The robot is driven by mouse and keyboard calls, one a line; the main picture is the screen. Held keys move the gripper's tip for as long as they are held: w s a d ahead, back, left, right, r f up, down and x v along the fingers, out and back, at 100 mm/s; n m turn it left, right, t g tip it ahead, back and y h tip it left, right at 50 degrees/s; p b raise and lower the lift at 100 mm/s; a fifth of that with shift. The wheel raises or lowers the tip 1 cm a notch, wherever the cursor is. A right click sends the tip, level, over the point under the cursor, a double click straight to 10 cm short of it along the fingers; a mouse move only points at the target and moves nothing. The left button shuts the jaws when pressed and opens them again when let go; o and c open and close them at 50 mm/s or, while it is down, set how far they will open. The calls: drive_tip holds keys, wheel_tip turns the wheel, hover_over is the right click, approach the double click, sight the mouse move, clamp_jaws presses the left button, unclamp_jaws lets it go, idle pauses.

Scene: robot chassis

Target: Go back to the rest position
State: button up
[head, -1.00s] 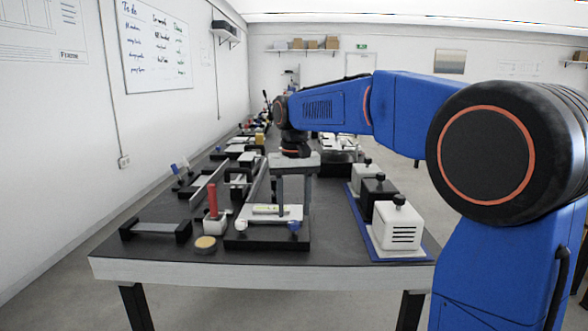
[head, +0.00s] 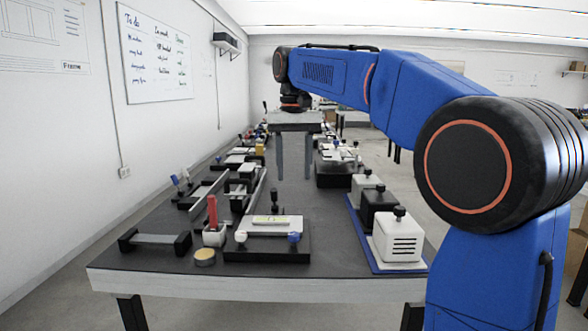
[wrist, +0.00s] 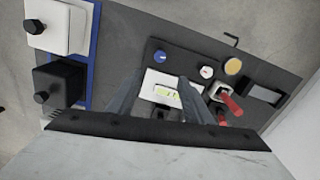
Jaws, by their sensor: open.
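My gripper (head: 294,158) hangs from my blue arm above the middle of the table, with its two grey fingers pointing down and apart. Nothing shows between the fingers. In the wrist view my gripper (wrist: 168,90) is above a black base (head: 267,254) that carries a white plate (head: 272,226) with a yellow-green vial-like strip, a blue knob (head: 293,237) and a white knob (head: 240,236). The fingertips are clear of the plate in the head view. In the wrist view the fingers cover part of the plate.
A row of white and black boxes with knobs, including a white box (head: 398,237), stands on a blue mat (head: 362,231) at the right. A red-handled tool (head: 212,212), a round tan disc (head: 205,256) and a black-ended bar (head: 155,239) are at front left. More fixtures crowd the table's back.

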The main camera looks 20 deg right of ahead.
drive_tip(key=shift+s, duration=0.1)
drive_tip(key=s+d+f+t, duration=0.2)
drive_tip(key=s+d+f, duration=0.1)
drive_tip(key=s+f, duration=1.1)
drive_tip(key=s+d+f+n+t, duration=0.1)
drive_tip(key=s+d+f, duration=0.3)
drive_tip(key=s+f, duration=0.9)
drive_tip(key=s+t, duration=0.1)
drive_tip(key=s, duration=0.4)
drive_tip(key=shift+d+f+n+t, duration=0.2)
drive_tip(key=shift+f+n+t, duration=0.1)
drive_tip(key=shift+f+t, duration=0.1)
